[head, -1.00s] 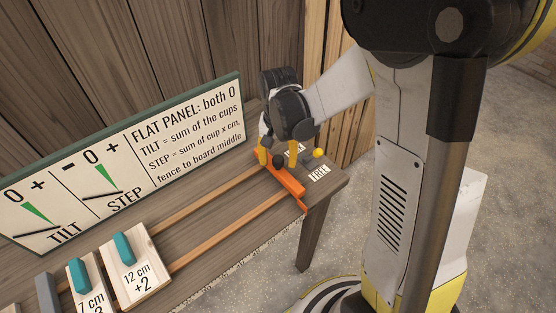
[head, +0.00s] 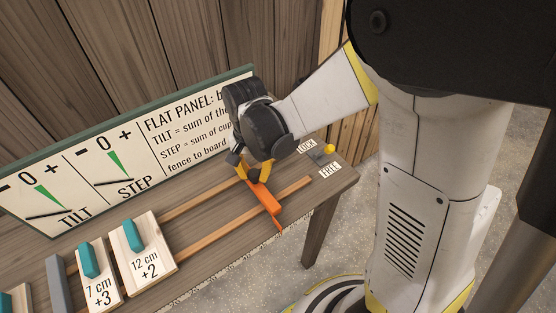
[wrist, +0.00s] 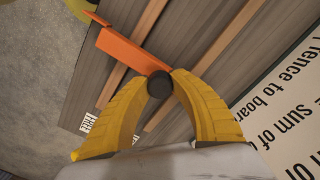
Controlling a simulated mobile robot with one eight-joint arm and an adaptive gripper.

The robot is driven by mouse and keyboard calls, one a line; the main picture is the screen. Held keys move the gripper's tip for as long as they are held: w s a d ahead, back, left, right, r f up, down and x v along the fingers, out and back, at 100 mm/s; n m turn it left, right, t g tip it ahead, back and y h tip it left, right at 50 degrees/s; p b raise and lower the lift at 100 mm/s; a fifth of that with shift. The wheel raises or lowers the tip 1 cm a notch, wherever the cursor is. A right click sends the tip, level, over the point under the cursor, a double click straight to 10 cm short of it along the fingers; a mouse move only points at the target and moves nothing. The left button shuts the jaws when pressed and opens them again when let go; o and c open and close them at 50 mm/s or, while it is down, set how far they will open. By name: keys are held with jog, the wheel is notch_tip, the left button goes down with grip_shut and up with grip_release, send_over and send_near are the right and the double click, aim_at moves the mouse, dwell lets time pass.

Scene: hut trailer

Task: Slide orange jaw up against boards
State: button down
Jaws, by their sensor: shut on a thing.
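The orange jaw (head: 264,198) lies across the two wooden rails on the bench, to the right of the boards with a clear gap between. It also shows in the wrist view (wrist: 122,50). My gripper (head: 254,172) is shut at the jaw's far end, its yellow fingers around a dark round knob (wrist: 159,84). The 12 cm +2 board (head: 150,262) with a teal handle is the nearest board. The 7 cm +3 board (head: 103,285) stands left of it, and a grey fence (head: 59,283) lies beyond that.
A sign with TILT and STEP dials (head: 130,150) stands along the bench's back edge, close to my gripper. A yellow-knobbed lever (head: 328,149) sits between LOCK and FREE labels at the right end. The rails (head: 205,243) between jaw and boards are bare.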

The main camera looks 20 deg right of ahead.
jog(key=s+a, duration=0.2)
jog(key=a, duration=0.6)
jog(key=s+a, duration=0.3)
jog(key=a, duration=0.6)
jog(key=s+a+b, duration=0.1)
jog(key=s+a, duration=0.2)
jog(key=a, duration=0.6)
jog(key=shift+s, duration=0.25)
jog(key=c, duration=1.1)
grip_release()
jog(key=shift+o, duration=0.2)
